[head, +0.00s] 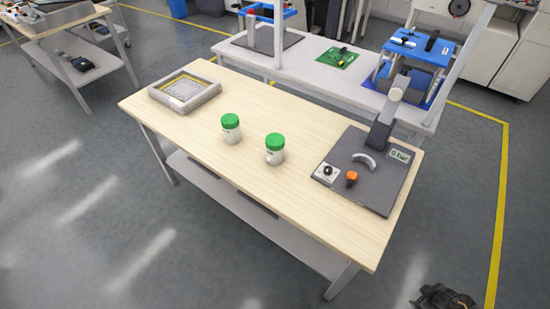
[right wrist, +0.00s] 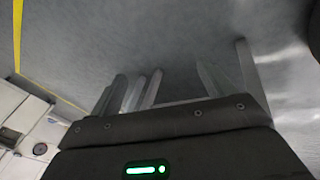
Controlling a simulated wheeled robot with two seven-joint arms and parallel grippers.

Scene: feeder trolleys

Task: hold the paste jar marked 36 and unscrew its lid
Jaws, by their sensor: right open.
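Two white paste jars with green lids stand upright on the wooden table (head: 205,149) in the head view. One jar (head: 231,129) is left of the table's middle, the other jar (head: 275,149) is a little nearer and to the right. Both lids are on. The marks on the jars are too small to read, so I cannot tell which is 36. My right gripper (head: 446,298) is at the bottom right of the head view, away from the table and both jars. In the right wrist view its fingers (right wrist: 178,88) are open and empty over bare floor. My left gripper is not in view.
A grey frame tray (head: 211,96) lies at the table's far left. A dark plate (head: 352,190) with a stand, a small display and an orange knob takes up the right end. A second table (head: 310,75) with blue fixtures stands behind. The table around the jars is clear.

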